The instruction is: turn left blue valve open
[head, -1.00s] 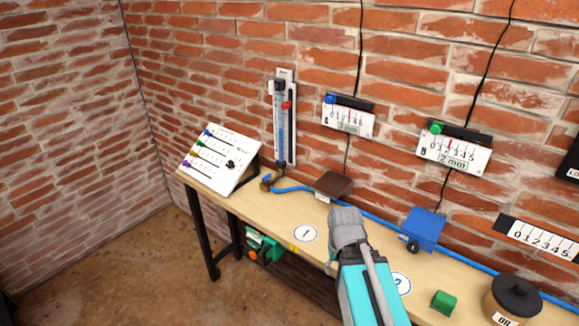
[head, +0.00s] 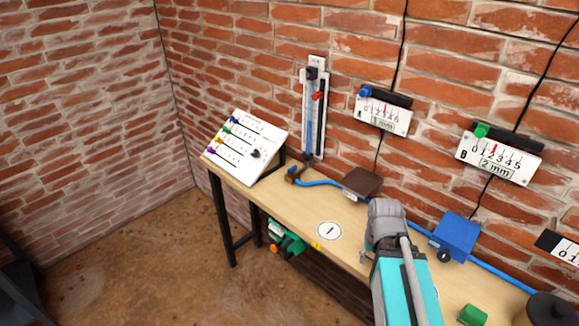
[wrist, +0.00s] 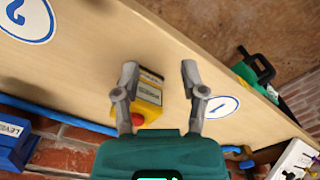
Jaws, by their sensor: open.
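The small blue-handled valve (head: 293,171) is at the left end of the blue hose, at the foot of the clear water column, on the back of the bench. In the wrist view, a brass and blue fitting (wrist: 247,164) at the hose end shows at the lower right and looks like this valve. Its handle angle is too small to tell. My gripper (wrist: 160,75) is open and empty, above the bench and apart from the valve. Its fingers are hidden in the head view. A yellow box with a red button (wrist: 147,97) shows between the fingers, below them.
The bench (head: 262,192) holds a slanted white panel (head: 250,135) at left, a brown plate (head: 362,181), a blue box (head: 456,236) and a green block (head: 473,315). Gauges A (head: 383,113) and B (head: 497,157) hang on the brick wall. Open floor lies left of the bench.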

